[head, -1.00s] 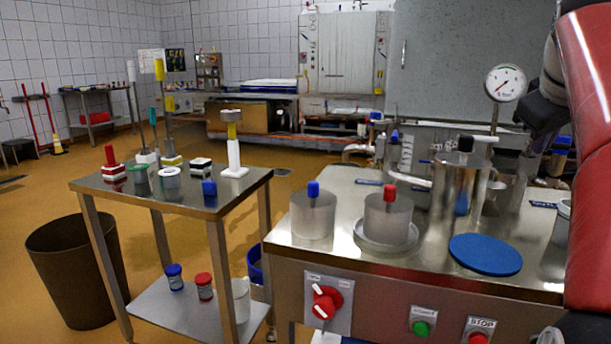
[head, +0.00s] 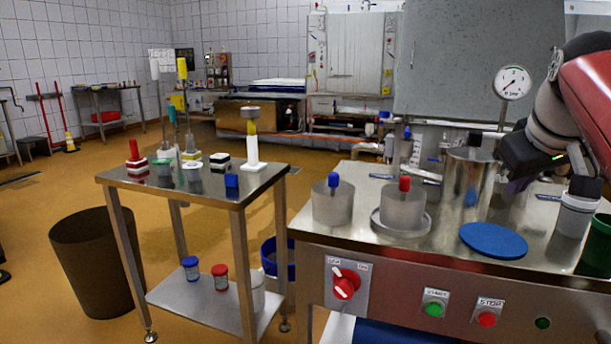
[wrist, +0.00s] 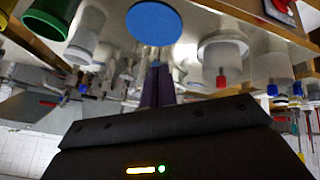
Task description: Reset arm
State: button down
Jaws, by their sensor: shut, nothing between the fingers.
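My gripper (head: 516,186) hangs over the right part of the steel worktop, behind the blue disc (head: 493,240). Its purple fingers are together and empty; they also show in the wrist view (wrist: 157,82). The arm (head: 550,110) is bent, coming in from the right edge. On the worktop (head: 340,228) stand a clear mould with a blue knob (head: 333,202) and one with a red knob (head: 403,208) on a round dish. A tall steel cylinder (head: 466,195) stands beside the gripper, to its left.
A white dark-topped container (head: 575,213) stands at the worktop's right end, near my arm. A pressure gauge (head: 512,83) rises behind. A steel trolley (head: 205,188) with several small items stands left, beside a brown bin (head: 95,262). Open floor lies behind the trolley.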

jog(key=s+a+f+y, duration=0.1)
jog(key=s+a+f, duration=0.3)
jog(key=a+f, duration=0.2)
jog(key=s+a+f+y, duration=0.1)
jog(key=s+a+f, duration=0.4)
jog(key=f, duration=0.6)
jog(key=s+a+f+m+g, duration=0.1)
jog(key=s+a+f, duration=0.4)
jog(key=a+f, duration=0.4)
jog(key=shift+s+a+y, duration=0.15)
jog(key=shift+s+y, duration=0.1)
jog(key=shift+y, duration=0.15)
